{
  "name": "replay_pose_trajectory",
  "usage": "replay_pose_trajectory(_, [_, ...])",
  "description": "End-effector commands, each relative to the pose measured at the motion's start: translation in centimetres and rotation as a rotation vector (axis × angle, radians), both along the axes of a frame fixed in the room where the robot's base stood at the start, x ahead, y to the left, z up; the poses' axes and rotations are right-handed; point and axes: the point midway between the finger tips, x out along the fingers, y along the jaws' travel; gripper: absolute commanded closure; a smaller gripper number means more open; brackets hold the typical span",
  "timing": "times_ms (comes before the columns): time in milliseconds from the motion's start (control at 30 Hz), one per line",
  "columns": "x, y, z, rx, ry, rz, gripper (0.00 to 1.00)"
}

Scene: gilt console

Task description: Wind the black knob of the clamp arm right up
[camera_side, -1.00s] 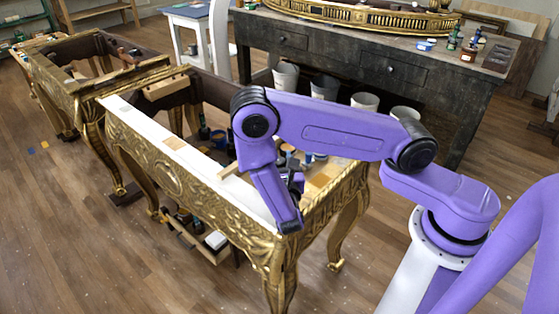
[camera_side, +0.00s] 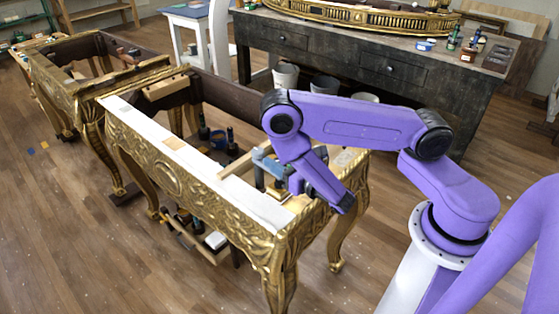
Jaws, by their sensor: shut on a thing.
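The blue-grey clamp arm (camera_side: 266,163) stands at the right end of the gilt console (camera_side: 180,170), inside its open frame. My gripper (camera_side: 294,184) is small in view, just right of the clamp arm and partly behind my purple wrist. It is shut on the black knob at the clamp arm's right side. The knob is hidden by the fingers and wrist, so its height and turn cannot be read.
A wooden bar (camera_side: 236,166) lies near the clamp. Open floor lies in front at left.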

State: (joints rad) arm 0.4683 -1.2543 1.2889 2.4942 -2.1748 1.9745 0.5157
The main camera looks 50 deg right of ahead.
Motion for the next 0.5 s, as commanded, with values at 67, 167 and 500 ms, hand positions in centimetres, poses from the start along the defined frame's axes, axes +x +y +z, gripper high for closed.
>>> replay_pose_trajectory(67, [-0.05, -0.22, -0.13, -0.001, 0.005, 0.03, 0.89])
replay_pose_trajectory(167, [-0.04, -0.21, -0.14, 0.0, 0.006, 0.071, 0.89])
replay_pose_trajectory(500, [-0.05, -0.21, -0.17, 0.0, 0.007, 0.205, 0.89])
